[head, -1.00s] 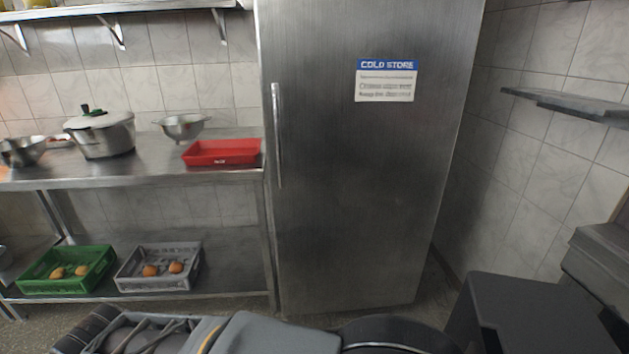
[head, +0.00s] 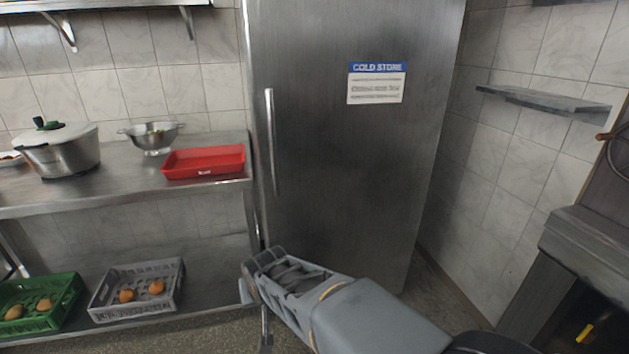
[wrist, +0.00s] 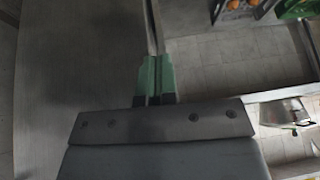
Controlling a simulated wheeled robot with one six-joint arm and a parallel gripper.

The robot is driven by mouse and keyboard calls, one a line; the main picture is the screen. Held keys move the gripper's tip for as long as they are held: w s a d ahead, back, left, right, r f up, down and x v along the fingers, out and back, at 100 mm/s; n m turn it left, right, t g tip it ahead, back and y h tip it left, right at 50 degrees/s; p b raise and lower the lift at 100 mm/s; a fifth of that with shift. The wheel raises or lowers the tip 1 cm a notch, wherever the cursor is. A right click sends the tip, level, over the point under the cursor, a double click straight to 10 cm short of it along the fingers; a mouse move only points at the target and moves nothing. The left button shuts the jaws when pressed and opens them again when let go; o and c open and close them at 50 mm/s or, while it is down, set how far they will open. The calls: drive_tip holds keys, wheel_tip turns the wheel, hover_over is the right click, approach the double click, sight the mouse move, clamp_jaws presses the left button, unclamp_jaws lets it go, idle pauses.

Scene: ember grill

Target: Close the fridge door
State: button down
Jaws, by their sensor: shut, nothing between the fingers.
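The fridge door (head: 335,150) is a tall brushed-steel panel with a "COLD STORE" label and a long upright handle (head: 271,140) near its left edge. It looks closed or nearly so; I cannot tell whether a small gap is left. In the wrist view a grey steel surface, seemingly the door (wrist: 75,70), fills the left side, with a thin edge running up from the fingertips. My gripper (wrist: 155,76) has green fingertips pressed together, empty, close to that edge; I cannot tell if they touch it. In the head view my arm is low before the door, and the fingers are not clear.
A steel shelf unit (head: 110,188) stands left of the fridge, with a red tray (head: 205,163), a colander (head: 152,137) and a lidded pot (head: 60,150). Grey (head: 138,290) and green (head: 40,305) crates sit below. A wall shelf (head: 540,101) and a dark appliance (head: 590,240) are at right.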

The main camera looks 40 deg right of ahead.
drive_tip(key=w+d+r+m+t+h+p, duration=0.25)
drive_tip(key=d+r+m+t+p, duration=0.3)
drive_tip(key=d+m, duration=0.4)
drive_tip(key=w+d+r+m+t+h+p, duration=0.1)
drive_tip(key=w+d+r+m+t+p, duration=0.4)
drive_tip(key=d+m, duration=0.45)
drive_tip(key=w+d+n+t+p, duration=0.1)
drive_tip(key=w+d, duration=0.4)
drive_tip(key=w, duration=0.6)
drive_tip(key=shift+w+n+p, duration=0.25)
drive_tip(key=shift+n+p, duration=0.05)
drive_tip(key=shift+n, duration=0.1)
drive_tip(key=shift+d, duration=0.1)
